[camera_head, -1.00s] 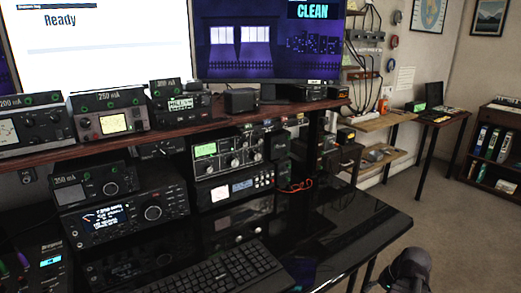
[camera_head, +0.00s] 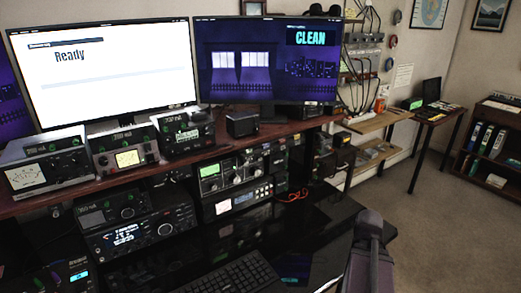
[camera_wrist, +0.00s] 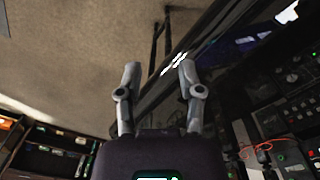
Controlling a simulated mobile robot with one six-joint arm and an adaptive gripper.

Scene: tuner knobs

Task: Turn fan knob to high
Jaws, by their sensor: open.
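No knob carries a readable fan label, so I cannot tell which one is the fan knob. Several black units with round knobs stand at the desk. A unit with a green display (camera_head: 228,172) and a row of knobs sits under the shelf. A radio with a lit screen and large dial (camera_head: 145,232) is at the lower left. Three meter units, one with a yellowish dial (camera_head: 128,158), stand on the shelf. My arm rises at the lower right of the head view. In the wrist view my gripper (camera_wrist: 160,72) is open and empty, with its two grey fingers apart.
A keyboard (camera_head: 232,274) lies on the glossy black desk (camera_head: 325,222). Two monitors (camera_head: 268,62) stand above the red-brown shelf (camera_head: 75,188). Orange cable (camera_head: 291,195) hangs by the lower units. Open carpet (camera_head: 430,240) lies to the right.

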